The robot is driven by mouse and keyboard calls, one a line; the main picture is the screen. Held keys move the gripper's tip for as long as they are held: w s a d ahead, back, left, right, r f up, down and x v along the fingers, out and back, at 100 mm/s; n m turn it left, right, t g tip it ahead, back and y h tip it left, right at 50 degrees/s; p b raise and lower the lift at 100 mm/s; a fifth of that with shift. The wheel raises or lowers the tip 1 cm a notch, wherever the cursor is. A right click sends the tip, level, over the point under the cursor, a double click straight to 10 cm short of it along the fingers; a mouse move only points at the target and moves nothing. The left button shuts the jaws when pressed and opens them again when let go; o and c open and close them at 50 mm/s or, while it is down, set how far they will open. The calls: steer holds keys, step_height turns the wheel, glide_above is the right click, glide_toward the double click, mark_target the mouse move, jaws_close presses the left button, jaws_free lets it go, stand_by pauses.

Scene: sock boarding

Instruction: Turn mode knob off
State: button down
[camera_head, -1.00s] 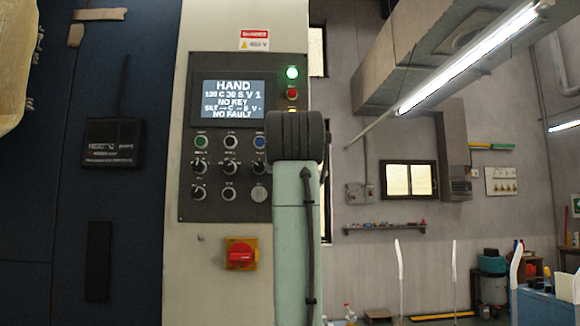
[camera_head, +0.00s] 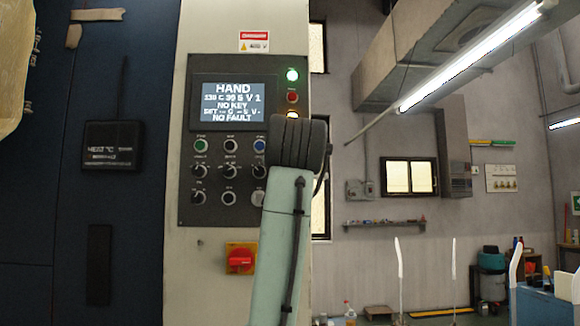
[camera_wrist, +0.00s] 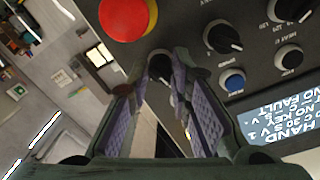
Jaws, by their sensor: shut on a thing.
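In the wrist view, my gripper (camera_wrist: 164,78) is closed around a black knob (camera_wrist: 160,65), which I take to be the mode knob. Its label cannot be read. It sits on the dark control panel (camera_head: 186,212), near the blue button (camera_wrist: 232,80) and a large red mushroom button (camera_wrist: 125,16). In the head view, my arm hides my gripper and this knob. The display (camera_head: 233,102) reads HAND, NO KEY and NO FAULT. A green lamp (camera_head: 292,75) is lit above a red one (camera_head: 292,97).
Other black knobs (camera_wrist: 225,38) stand close beside my fingers. A red switch on a yellow plate (camera_head: 241,259) is below the panel. A dark blue cabinet (camera_head: 120,230) is on the left.

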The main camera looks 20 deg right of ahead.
steer(key=shift+r+m+p, duration=0.1)
steer(key=shift+m+p, duration=0.4)
steer(key=shift+m, duration=0.9)
steer(key=c, duration=1.5)
jaws_free()
steer(key=shift+o, duration=0.2)
steer(key=v, duration=1.2)
